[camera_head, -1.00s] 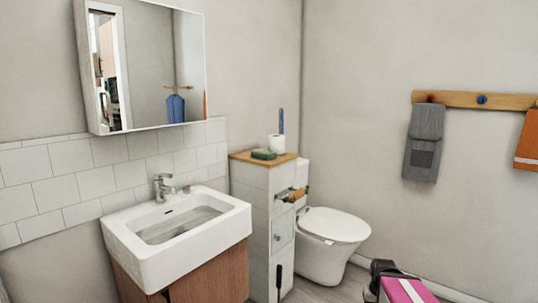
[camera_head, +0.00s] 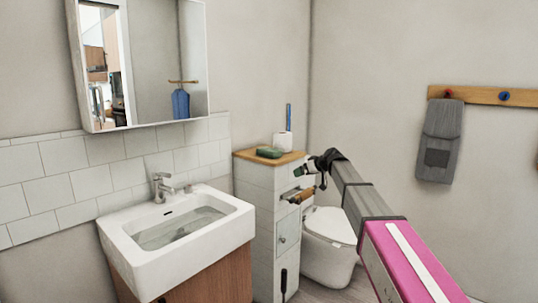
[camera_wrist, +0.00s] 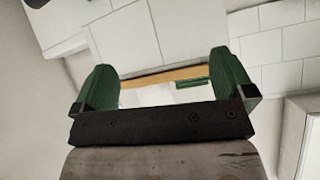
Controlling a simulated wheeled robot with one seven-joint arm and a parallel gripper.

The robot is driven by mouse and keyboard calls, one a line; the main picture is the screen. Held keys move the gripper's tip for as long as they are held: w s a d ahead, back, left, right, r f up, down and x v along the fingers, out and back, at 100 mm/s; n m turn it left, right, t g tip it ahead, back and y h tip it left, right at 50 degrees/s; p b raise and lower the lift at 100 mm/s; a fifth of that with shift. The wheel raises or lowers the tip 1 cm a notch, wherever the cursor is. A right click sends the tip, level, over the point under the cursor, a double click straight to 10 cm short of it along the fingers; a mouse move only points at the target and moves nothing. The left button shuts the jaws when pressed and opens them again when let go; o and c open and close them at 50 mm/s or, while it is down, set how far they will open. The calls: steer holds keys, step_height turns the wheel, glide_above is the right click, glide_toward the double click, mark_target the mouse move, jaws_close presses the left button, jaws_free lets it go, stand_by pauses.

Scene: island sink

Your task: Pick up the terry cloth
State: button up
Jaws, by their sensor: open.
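A small green item (camera_head: 269,152), which looks like a folded cloth, lies on the wooden top of the narrow tiled cabinet in the head view. A green edge also shows between the fingers in the wrist view (camera_wrist: 194,84). A grey towel (camera_head: 438,142) hangs on the wall rail at the right. I cannot tell for certain which is the terry cloth. My gripper (camera_head: 302,176) is beside the cabinet's upper right side, right of and lower than the green item in the picture. Its green fingers (camera_wrist: 165,85) are wide apart, with nothing held.
The wooden cabinet top (camera_head: 242,154) also holds a white roll (camera_head: 282,145) with a blue item behind it. A toilet-paper holder (camera_head: 298,195) sticks out below my gripper. The toilet (camera_head: 328,250) stands right, the white sink (camera_head: 120,235) left. A mirror cabinet (camera_head: 140,65) hangs above the sink.

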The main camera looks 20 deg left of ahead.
mark_target(274, 150)
steer(key=w+a+r+n+y, duration=0.2)
steer(key=w+a+r, duration=0.1)
steer(key=a+r, duration=0.75)
steer(key=a, duration=0.1)
steer(key=w+a, duration=0.1)
steer(key=a, duration=0.1)
steer(key=shift+w+f+y, duration=0.3)
steer(key=shift+w+f, duration=0.05)
steer(key=shift+w, duration=0.05)
steer(key=shift+f+x, duration=0.2)
steer(key=shift+x, duration=1.2)
steer(key=shift+f+x, duration=0.25)
steer(key=shift+x, duration=1.15)
steer(key=shift+s+d, duration=0.1)
steer(key=shift+s, duration=0.05)
steer(key=shift+c, duration=0.3)
steer(key=c, duration=0.8)
